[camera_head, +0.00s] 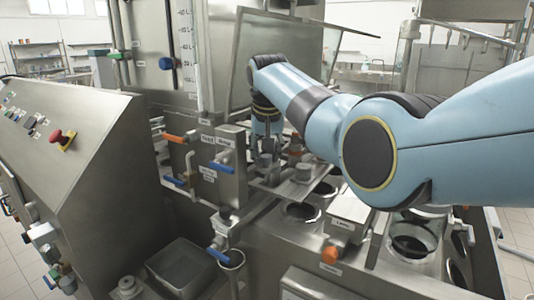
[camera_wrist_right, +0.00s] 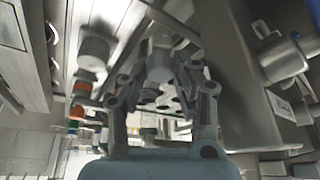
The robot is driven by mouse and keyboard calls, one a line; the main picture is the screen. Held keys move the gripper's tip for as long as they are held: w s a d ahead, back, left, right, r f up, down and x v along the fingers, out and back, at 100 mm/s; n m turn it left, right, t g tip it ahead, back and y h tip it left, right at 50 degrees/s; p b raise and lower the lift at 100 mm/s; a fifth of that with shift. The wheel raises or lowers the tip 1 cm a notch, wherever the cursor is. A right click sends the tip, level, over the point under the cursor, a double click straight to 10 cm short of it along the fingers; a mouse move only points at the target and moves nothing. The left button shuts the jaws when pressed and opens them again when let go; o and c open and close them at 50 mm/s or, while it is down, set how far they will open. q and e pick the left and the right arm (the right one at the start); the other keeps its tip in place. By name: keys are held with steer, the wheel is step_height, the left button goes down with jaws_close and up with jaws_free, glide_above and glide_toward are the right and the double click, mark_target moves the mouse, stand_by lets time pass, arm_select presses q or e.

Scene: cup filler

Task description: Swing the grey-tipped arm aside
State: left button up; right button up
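My right arm comes in from the right in the head view. Its gripper (camera_head: 267,150) points down among the metal parts at the middle of the filling machine. In the wrist view the right gripper (camera_wrist_right: 163,78) has its fingers close around or right beside a grey metal piece (camera_wrist_right: 160,52). This may be the grey-tipped arm, but I cannot tell for sure. The fingers and the machine parts overlap, so contact and finger opening are unclear. In the head view the gripper and my forearm hide much of this spot. My left gripper is not in view.
An orange-tipped lever (camera_head: 176,138) and a blue-tipped lever (camera_head: 222,167) stick out left of the gripper. A control panel with a red button (camera_head: 62,137) stands at left. A tilted clear panel (camera_head: 300,55) rises behind. Round cup holes (camera_head: 300,212) lie in front.

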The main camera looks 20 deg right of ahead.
steer(key=o, duration=0.4)
steer(key=shift+w, duration=0.1)
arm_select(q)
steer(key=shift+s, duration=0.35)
arm_select(e)
steer(key=v, duration=1.2)
